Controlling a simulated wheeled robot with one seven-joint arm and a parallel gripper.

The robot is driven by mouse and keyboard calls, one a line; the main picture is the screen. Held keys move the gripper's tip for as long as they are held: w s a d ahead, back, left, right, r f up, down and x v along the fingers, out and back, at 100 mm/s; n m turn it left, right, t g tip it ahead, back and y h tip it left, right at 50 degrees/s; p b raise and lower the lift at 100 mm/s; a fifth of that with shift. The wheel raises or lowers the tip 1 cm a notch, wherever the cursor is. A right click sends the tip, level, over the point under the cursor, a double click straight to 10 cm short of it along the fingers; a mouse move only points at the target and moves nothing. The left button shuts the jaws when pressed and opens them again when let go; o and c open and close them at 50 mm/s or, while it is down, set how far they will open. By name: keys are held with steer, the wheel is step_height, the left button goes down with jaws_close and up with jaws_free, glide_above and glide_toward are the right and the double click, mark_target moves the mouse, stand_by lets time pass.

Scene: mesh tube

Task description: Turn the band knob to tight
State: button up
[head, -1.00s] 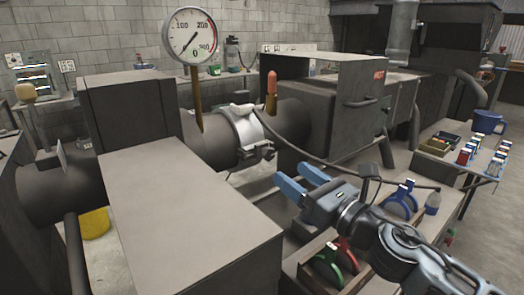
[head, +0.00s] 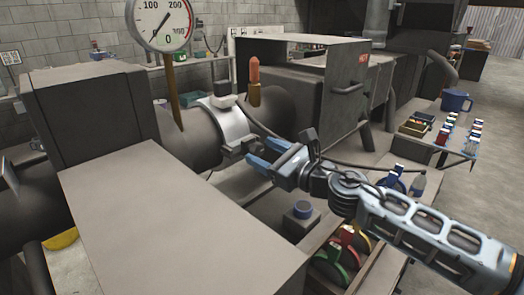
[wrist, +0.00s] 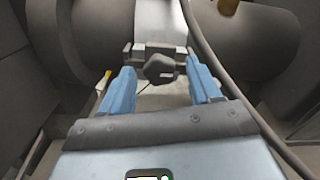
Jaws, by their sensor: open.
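A pale metal band (head: 228,124) wraps around the thick grey pipe (head: 196,150) in the head view. Its dark knob (wrist: 161,68) sits at the front of the band's bracket (wrist: 158,50) in the wrist view. My gripper (head: 264,155) has blue fingers and is open at the band's lower right side. In the wrist view the knob appears between the two fingertips, with a gap on each side. I cannot tell how deep the fingers reach around it. In the head view the knob is too small to make out clearly beside the fingers.
A dial gauge (head: 161,22) and an orange-tipped handle (head: 254,76) rise by the pipe. A dark hose runs past my gripper. A large grey box (head: 185,215) fills the front left. A crate with coloured clamps (head: 345,250) lies below my arm.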

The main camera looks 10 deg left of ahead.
steer(key=shift+w+a, duration=0.3)
steer(key=shift+a, duration=0.15)
steer(key=c, duration=1)
steer(key=shift+c, duration=0.2)
steer(key=shift+m, duration=0.4)
